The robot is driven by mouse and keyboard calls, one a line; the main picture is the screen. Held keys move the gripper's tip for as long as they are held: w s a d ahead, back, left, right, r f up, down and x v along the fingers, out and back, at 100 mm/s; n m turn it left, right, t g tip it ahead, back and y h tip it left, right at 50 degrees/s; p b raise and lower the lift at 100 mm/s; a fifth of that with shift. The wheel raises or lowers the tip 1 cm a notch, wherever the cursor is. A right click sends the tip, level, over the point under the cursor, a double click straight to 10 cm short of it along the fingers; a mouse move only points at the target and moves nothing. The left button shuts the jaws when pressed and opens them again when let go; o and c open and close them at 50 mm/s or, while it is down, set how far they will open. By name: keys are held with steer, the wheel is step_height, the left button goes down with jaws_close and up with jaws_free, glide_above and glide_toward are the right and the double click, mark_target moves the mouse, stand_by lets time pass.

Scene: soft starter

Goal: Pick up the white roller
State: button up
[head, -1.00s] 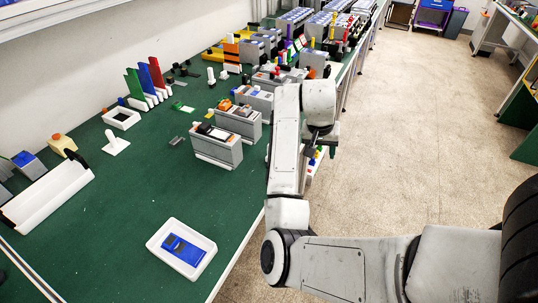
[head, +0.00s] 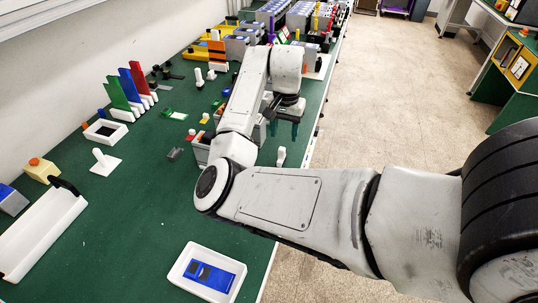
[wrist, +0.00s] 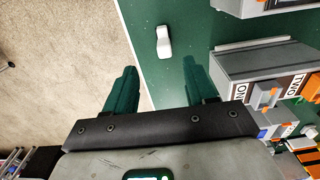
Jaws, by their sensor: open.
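A small white piece, which looks like the white roller (head: 281,156), lies on the green table near its right edge. In the wrist view the white roller (wrist: 163,42) lies just beyond the fingertips, roughly between their lines, with bare table around it. My gripper (head: 284,130) hangs above the table, fingers pointing down, slightly behind the roller in the head view. In the wrist view my gripper (wrist: 158,72) has its two green fingers wide apart with nothing between them. It is not touching the roller.
A grey device block (wrist: 262,62) stands to the right of the fingers in the wrist view. The table edge and floor lie to the left. A white tray with a blue device (head: 184,262) is at the front. A white stand (head: 104,164) is at left.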

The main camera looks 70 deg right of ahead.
mark_target(282, 148)
steer(key=f, duration=0.5)
steer(key=shift+w+p, duration=0.2)
steer(key=shift+p, duration=0.1)
steer(key=shift+w+d+f+p, duration=0.1)
steer(key=shift+f+p, duration=0.25)
steer(key=shift+f, duration=1.1)
steer(key=shift+w+d+f+p, duration=0.1)
steer(key=shift+f+p, duration=0.2)
steer(key=shift+f, duration=1.1)
jaws_close()
